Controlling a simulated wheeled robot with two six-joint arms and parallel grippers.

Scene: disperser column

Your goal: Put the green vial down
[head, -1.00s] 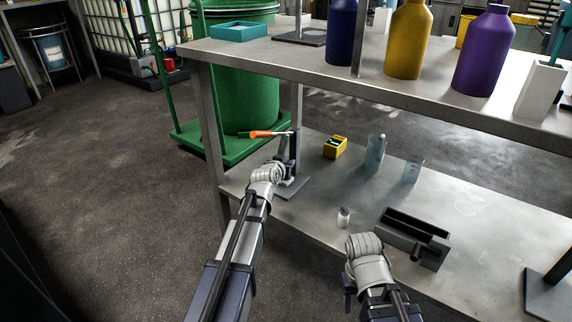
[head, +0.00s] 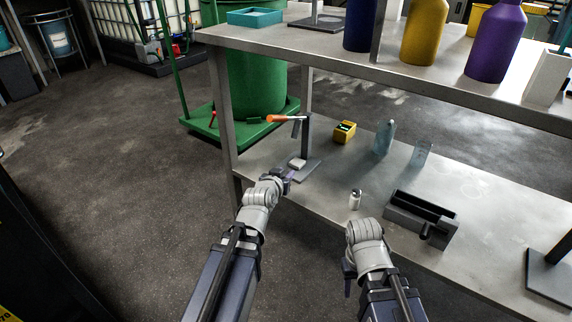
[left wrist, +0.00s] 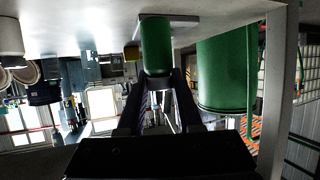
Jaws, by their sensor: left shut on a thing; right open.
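The green vial (left wrist: 156,45) shows in the left wrist view between the fingertips of my left gripper (left wrist: 157,78), which is shut on it. That view is upside down, with the pale shelf at the top and the vial's far end close to it; I cannot tell if they touch. In the head view my left gripper (head: 288,175) is low at the lower shelf's front left, by the stand's base plate (head: 309,169). The vial is not clearly visible there. My right gripper (head: 349,270) is open, partly hidden, in front of the shelf.
The lower shelf (head: 480,220) holds a small white-capped bottle (head: 355,199), a grey trough (head: 421,217), a yellow box (head: 344,132) and two clear vessels (head: 384,137). A stand with an orange bar (head: 286,118) rises behind my left gripper.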

